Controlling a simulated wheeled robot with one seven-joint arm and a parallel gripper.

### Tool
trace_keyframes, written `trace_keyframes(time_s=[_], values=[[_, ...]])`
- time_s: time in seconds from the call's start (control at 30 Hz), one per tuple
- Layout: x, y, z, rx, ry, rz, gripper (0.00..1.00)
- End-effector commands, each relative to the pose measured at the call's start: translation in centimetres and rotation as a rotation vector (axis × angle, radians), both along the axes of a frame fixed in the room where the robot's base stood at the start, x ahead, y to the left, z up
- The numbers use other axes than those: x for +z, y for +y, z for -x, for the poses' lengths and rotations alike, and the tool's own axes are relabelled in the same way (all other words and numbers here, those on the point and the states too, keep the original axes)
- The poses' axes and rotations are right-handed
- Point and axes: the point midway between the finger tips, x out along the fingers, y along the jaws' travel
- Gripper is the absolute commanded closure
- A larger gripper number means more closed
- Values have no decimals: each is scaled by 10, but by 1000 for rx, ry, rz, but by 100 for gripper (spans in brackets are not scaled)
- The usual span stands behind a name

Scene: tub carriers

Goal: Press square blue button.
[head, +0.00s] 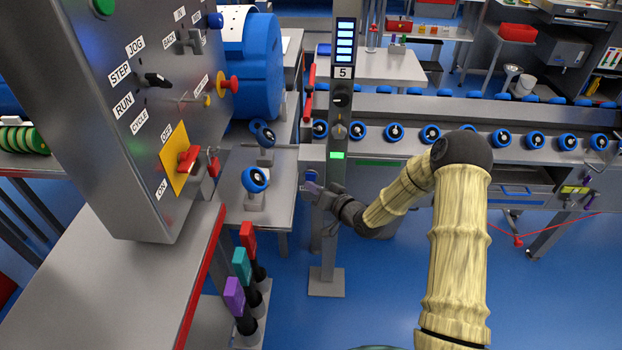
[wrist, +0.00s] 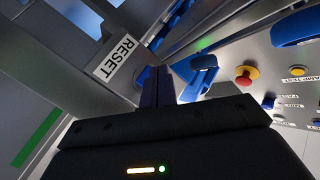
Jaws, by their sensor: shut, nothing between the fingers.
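My gripper (head: 314,189) is at the lower part of a grey post (head: 340,110) in the head view. In the wrist view its dark fingers (wrist: 157,76) are together and empty, pointing at a grey panel with a RESET label (wrist: 117,58). A small blue patch (wrist: 142,77) shows just left of the fingertips, beside the label. It may be the square blue button, mostly hidden by the fingers. I cannot tell whether the fingertips touch it.
A control box (head: 130,90) with switches and a red-handled lever stands at the left. A conveyor with blue rollers (head: 431,133) runs behind the post. Coloured levers (head: 241,266) stand below the box. A red and yellow button (wrist: 246,75) shows at right in the wrist view.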

Motion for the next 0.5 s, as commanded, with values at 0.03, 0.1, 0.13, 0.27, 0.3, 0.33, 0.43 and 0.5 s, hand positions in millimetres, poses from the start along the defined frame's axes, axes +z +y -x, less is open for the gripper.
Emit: trace_keyframes(time_s=[0.03,0.1,0.13,0.27,0.3,0.33,0.43,0.5], values=[[0,0,5,0,1,-1,100],[0,0,10,-1,1,0,100],[0,0,13,0,2,0,100],[0,1,23,0,1,0,100],[0,1,27,0,1,0,100],[0,1,29,0,1,0,100],[0,1,37,0,1,-1,100],[0,1,43,0,2,-1,100]])
